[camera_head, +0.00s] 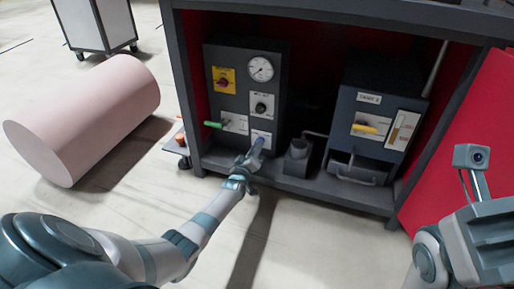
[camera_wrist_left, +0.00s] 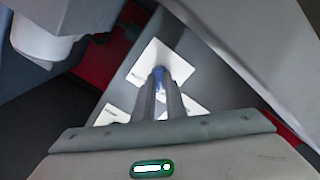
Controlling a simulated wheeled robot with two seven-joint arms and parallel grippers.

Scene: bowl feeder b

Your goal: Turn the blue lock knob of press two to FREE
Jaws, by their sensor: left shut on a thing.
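The blue lock knob (camera_head: 257,145) sits low on the dark control panel (camera_head: 275,92) inside the cabinet, on a white plate. My left gripper (camera_head: 247,160) reaches in from the front and is shut on the knob. In the left wrist view, the two fingers of my left gripper (camera_wrist_left: 159,90) close around the blue knob (camera_wrist_left: 159,76) in front of its white plate (camera_wrist_left: 171,58). The fingers hide most of the knob, and the plate's lettering cannot be read. My right arm shows at the right edge, but its fingers are not in view.
The panel also bears a gauge (camera_head: 260,69), a red-yellow switch (camera_head: 223,80), a black knob (camera_head: 262,105) and a green handle (camera_head: 213,125). A tank unit (camera_head: 372,115) with a yellow handle stands right. A red door (camera_head: 470,135) hangs open. A pink cylinder (camera_head: 85,115) lies left.

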